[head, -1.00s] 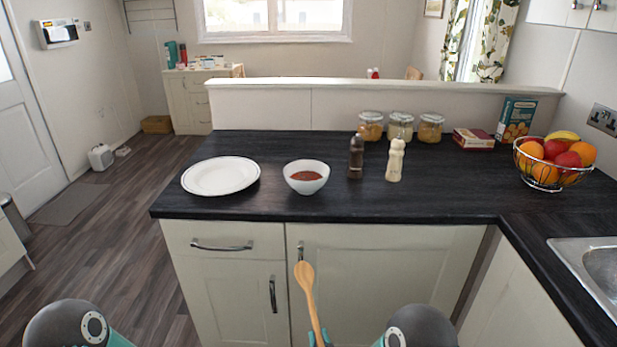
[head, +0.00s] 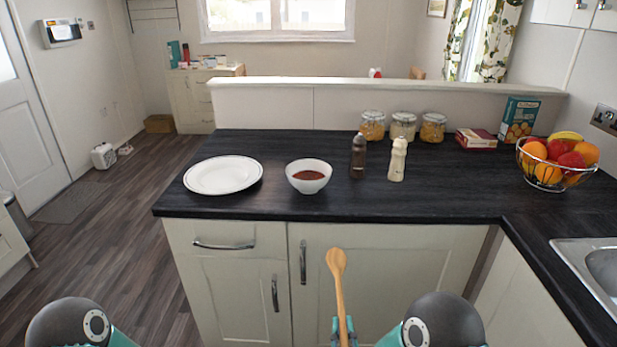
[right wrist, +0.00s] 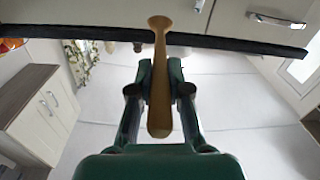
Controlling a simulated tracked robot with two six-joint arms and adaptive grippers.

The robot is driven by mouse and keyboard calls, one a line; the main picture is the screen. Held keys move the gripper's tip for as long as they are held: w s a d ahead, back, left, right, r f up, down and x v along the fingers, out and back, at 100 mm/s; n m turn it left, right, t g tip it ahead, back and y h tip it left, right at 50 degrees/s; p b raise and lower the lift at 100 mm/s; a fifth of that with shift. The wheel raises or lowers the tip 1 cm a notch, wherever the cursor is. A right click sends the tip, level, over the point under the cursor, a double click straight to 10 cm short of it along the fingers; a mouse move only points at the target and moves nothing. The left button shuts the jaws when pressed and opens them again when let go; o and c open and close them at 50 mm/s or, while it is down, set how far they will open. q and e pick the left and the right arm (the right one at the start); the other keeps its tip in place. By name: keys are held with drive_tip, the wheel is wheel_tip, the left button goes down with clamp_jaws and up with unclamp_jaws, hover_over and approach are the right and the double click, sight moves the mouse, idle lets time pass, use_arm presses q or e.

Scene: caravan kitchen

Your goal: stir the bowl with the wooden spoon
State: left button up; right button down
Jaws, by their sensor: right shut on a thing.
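The white bowl (head: 308,186) with reddish-brown contents stands on the dark worktop, near its front edge. The wooden spoon (head: 337,275) is upright in front of the cupboard doors, its head up and below the worktop edge. My right gripper (head: 344,333) is shut on the spoon's handle at the bottom of the head view. The right wrist view shows the spoon (right wrist: 160,90) between the fingers of the right gripper (right wrist: 160,88). The spoon is apart from the bowl. On the left side only part of my arm shows, and the left gripper is out of view.
A white plate (head: 223,175) lies left of the bowl. A dark pepper mill (head: 358,157) and a pale mill (head: 397,160) stand right of it. Several jars (head: 403,125), boxes and a fruit basket (head: 556,163) are farther right. The worktop edge (head: 400,214) lies above the spoon.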

drive_tip(key=d+r+p, duration=0.4)
drive_tip(key=d, duration=0.8)
drive_tip(key=shift+d+r, duration=0.2)
drive_tip(key=shift+d, duration=0.1)
idle(0.6)
